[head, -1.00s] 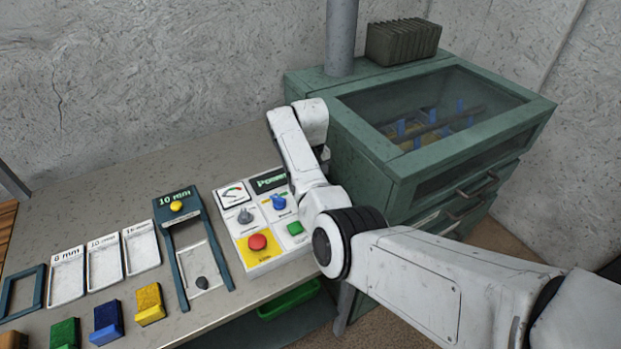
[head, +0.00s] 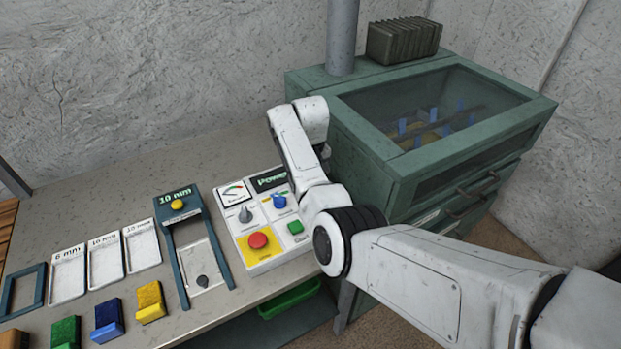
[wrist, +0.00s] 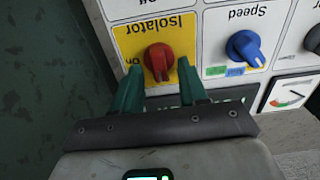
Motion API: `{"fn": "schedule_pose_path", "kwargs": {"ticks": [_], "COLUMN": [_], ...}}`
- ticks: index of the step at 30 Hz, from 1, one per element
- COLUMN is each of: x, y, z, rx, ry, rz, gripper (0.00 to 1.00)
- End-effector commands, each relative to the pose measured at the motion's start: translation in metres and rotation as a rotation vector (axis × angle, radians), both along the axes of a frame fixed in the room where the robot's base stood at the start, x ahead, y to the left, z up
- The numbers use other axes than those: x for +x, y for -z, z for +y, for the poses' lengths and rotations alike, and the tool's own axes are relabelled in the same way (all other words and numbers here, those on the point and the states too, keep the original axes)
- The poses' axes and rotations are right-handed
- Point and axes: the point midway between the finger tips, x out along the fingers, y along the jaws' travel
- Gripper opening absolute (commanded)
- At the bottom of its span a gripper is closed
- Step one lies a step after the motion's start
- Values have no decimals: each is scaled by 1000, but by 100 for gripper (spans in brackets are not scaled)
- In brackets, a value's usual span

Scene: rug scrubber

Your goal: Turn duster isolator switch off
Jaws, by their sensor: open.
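The isolator switch is a red rotary knob (wrist: 158,60) on a yellow plate (wrist: 182,27) marked "Isolator", upside down in the wrist view. The knob's grip bar stands about upright in that picture. An "on" mark is partly visible beside it. My gripper (wrist: 160,82) is open, with its two teal fingers at the near edge of the yellow plate, one on either side below the knob. I cannot tell whether they touch it. In the head view my arm hides the isolator and the gripper.
A blue Speed knob (wrist: 244,48) sits right beside the isolator in the wrist view. The control panel (head: 262,262) also carries a red button (head: 258,241), a green button (head: 295,227) and a gauge (head: 233,193). A green cabinet (head: 400,170) stands close to my arm.

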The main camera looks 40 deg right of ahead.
Motion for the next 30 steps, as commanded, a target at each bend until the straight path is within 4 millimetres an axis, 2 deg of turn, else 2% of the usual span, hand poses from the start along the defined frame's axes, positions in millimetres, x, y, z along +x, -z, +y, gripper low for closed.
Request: {"fn": "schedule_pose_path", "kwargs": {"ticks": [5, 12, 18, 24, 30], "x": [1, 1, 1, 1, 1], "y": [-19, -65, -95, -106, -107], "z": [0, 0, 0, 0, 0], "rx": [-2, -1, -2, -1, -1], "ry": [0, 0, 0, -1, -1], "rz": [-4, -5, -4, -2, -1], "gripper": [43, 43, 43, 43, 43]}}
